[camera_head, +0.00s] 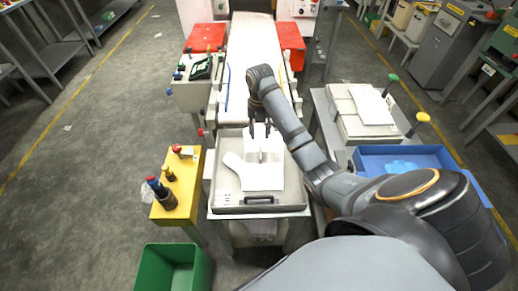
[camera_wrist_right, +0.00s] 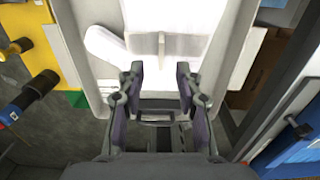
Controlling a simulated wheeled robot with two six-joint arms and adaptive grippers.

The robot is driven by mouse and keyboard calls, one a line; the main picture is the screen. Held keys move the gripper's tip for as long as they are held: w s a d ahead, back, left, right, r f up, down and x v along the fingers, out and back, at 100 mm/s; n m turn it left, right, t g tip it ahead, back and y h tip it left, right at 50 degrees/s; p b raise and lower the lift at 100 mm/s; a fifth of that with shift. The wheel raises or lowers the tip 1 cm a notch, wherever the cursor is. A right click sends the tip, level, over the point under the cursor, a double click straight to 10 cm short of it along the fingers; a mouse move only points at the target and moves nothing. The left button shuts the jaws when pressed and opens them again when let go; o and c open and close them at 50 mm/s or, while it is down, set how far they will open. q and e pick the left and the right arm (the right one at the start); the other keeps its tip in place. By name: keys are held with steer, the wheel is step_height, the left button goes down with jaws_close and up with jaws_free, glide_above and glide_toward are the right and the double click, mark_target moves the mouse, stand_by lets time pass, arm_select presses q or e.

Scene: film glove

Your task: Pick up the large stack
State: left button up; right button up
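A white stack (camera_head: 263,178) lies in a grey tray (camera_head: 226,197) at the end of the conveyor, with a raised white part at its far side. It also shows in the right wrist view (camera_wrist_right: 180,50), beyond the fingers. A smaller white flap (camera_head: 236,163) sticks out on its left. My right gripper (camera_head: 260,131) is at the far edge of the stack. In the right wrist view, the gripper (camera_wrist_right: 159,75) has its fingers apart with nothing clearly between them. Whether the fingertips touch the stack cannot be told. My left gripper is not in view.
A yellow stand (camera_head: 187,190) with knobs is left of the tray. A green bin (camera_head: 170,270) is on the floor at lower left. Pale flat stacks (camera_head: 362,112) lie on the right table, near a blue tray (camera_head: 430,155). The white conveyor (camera_head: 253,60) runs away behind.

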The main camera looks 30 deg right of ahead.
steer(key=b, duration=0.1)
glide_toward(254, 152)
steer(key=shift+s+d+f, duration=0.3)
steer(key=shift+s+d, duration=0.25)
steer(key=shift+s, duration=0.3)
steer(key=shift+s+d+f, duration=0.1)
steer(key=shift+d+f, duration=0.05)
steer(key=shift+f, duration=0.5)
step_height(254, 152, down, 4)
steer(key=shift+d+r, duration=0.1)
steer(key=shift+d, duration=0.05)
steer(key=c, duration=0.7)
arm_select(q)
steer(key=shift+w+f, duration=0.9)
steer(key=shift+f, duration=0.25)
arm_select(e)
jaws_close()
